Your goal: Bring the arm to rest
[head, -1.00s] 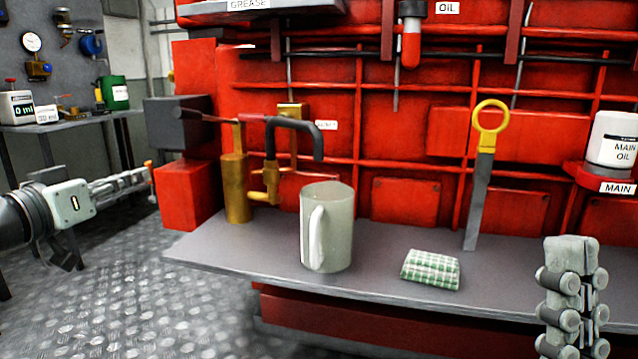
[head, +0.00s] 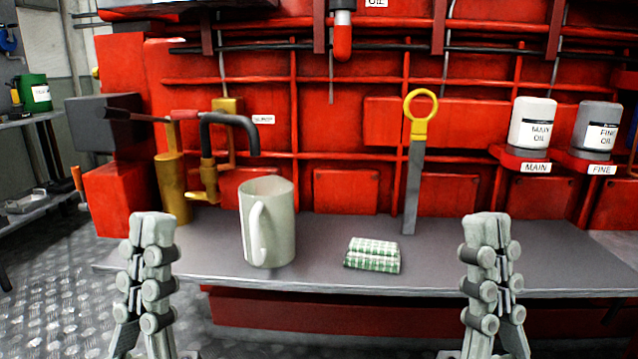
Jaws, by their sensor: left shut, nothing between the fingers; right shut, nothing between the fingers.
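My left gripper (head: 150,228) stands upright at the lower left, in front of the grey bench (head: 320,270), shut and empty. My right gripper (head: 487,230) stands upright at the lower right, also in front of the bench, shut and empty. Both point upward and touch none of the objects on the bench. The lower parts of both arms are cut off by the bottom of the picture.
A pale jug (head: 280,222) and a folded green checked cloth (head: 373,254) sit on the bench between the grippers. A yellow-ringed dipstick (head: 417,160) stands behind. Brass taps (head: 173,187) are at left. Main oil (head: 533,124) and fine oil (head: 596,128) containers are at right.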

